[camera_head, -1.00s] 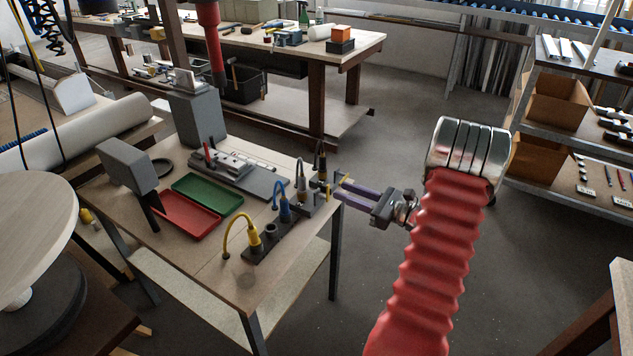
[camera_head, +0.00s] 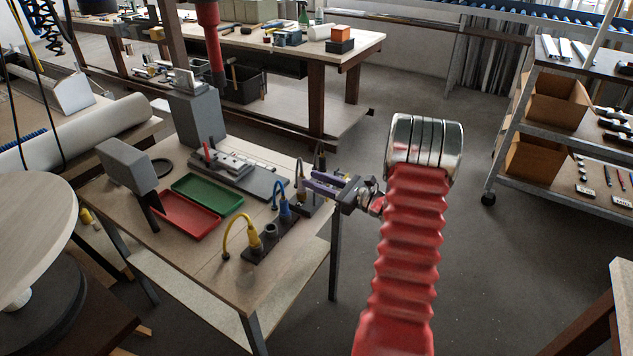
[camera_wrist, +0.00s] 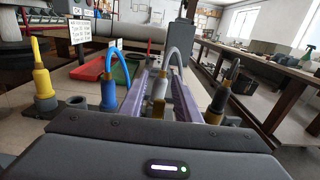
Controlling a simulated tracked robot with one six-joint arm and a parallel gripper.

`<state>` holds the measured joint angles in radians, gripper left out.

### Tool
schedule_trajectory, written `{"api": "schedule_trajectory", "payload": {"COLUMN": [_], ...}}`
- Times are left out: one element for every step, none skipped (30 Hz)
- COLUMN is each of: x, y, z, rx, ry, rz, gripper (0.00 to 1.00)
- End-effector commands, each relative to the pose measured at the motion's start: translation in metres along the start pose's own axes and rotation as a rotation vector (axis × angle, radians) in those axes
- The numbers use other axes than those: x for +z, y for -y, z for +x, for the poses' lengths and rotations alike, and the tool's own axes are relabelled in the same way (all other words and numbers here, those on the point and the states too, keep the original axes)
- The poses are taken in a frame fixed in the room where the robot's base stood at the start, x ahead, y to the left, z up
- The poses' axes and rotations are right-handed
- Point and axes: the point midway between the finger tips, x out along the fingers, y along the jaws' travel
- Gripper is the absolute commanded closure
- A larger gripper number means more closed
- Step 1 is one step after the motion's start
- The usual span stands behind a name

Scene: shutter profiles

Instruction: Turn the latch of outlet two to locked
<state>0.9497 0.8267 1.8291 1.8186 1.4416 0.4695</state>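My gripper (camera_head: 322,181) reaches in from the right over the table edge, its purple fingers at the row of plugs. In the wrist view its fingers (camera_wrist: 159,93) are apart, one on each side of the grey plug (camera_wrist: 159,88); I cannot tell whether they touch it. A small brass-yellow piece (camera_wrist: 158,107), perhaps a latch, shows low at this plug. Another yellow piece (camera_wrist: 212,117) shows at the black-and-brass plug (camera_wrist: 220,97) to the right. Which outlet is number two, and the latch's position, are not clear.
A yellow plug (camera_head: 254,242) and a blue plug (camera_head: 284,211) stand on the dark outlet strip (camera_head: 262,252). A red tray (camera_head: 186,220) and a green tray (camera_head: 207,194) lie beyond. Looped cables rise from the plugs. The floor right of the table is clear.

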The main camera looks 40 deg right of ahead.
Motion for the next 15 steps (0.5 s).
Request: {"api": "schedule_trajectory", "payload": {"x": [0.0, 0.0, -0.0001, -0.0001, -0.0001, -0.0001, -0.0001, -0.0001, -0.0001, -0.0001, 0.0, -0.0001, 0.0, 0.0, 0.0], "y": [0.0, 0.0, -0.0001, -0.0001, -0.0001, -0.0001, -0.0001, -0.0001, -0.0001, -0.0001, -0.0001, -0.0001, -0.0001, -0.0001, -0.0001], "z": [-0.0001, -0.0001, -0.0002, -0.0002, -0.0002, -0.0002, -0.0002, -0.0002, -0.0003, -0.0003, -0.0003, -0.0003, -0.0003, -0.0003, -0.0003], "rx": [0.0, 0.0, 0.0, 0.0, 0.0, 0.0, 0.0, 0.0, 0.0, 0.0, 0.0, 0.0, 0.0, 0.0, 0.0], "ry": [0.0, 0.0, 0.0, 0.0, 0.0, 0.0, 0.0, 0.0, 0.0, 0.0, 0.0, 0.0, 0.0, 0.0, 0.0], "rz": [0.0, 0.0, 0.0, 0.0, 0.0, 0.0, 0.0, 0.0, 0.0, 0.0, 0.0, 0.0, 0.0, 0.0, 0.0], "gripper": [0.7, 0.7, 0.72, 0.75, 0.77, 0.79, 0.82, 0.84, 0.86, 0.89, 0.91, 0.94, 0.96, 0.98, 1.0]}}
